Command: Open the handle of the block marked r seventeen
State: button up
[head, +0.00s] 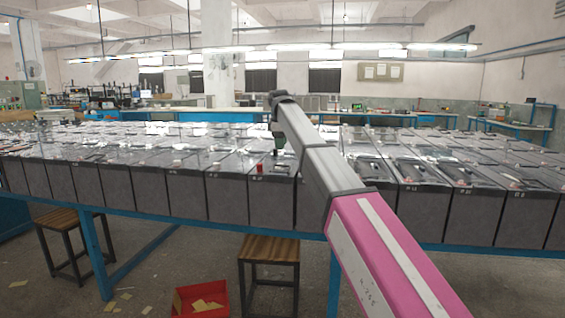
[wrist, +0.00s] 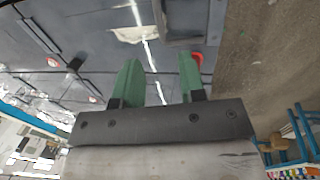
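Rows of dark grey battery blocks with pale labels stand on a long blue-framed table. The labels are too small to read, so I cannot tell which block is r seventeen. A front-row block (head: 269,199) below my gripper has a small red part (head: 259,168) on its top. My gripper (head: 278,143) is over the blocks near the middle. In the wrist view its two green fingers (wrist: 158,80) stand apart with nothing seen between them. A red curved part (wrist: 197,60) shows beside the right finger; I cannot tell whether they touch.
Front-row blocks to the right (head: 421,209) have dark handles lying on their tops. A wooden stool (head: 269,250) and a red bin (head: 201,299) stand on the floor before the table. The blue table edge (head: 180,218) runs along the front.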

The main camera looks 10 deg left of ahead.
jog(key=f, duration=0.3)
jog(key=w+f, duration=0.1)
jog(key=f, duration=0.4)
jog(key=shift+w+f, duration=0.35)
jog(key=shift+w, duration=0.05)
grip_shut()
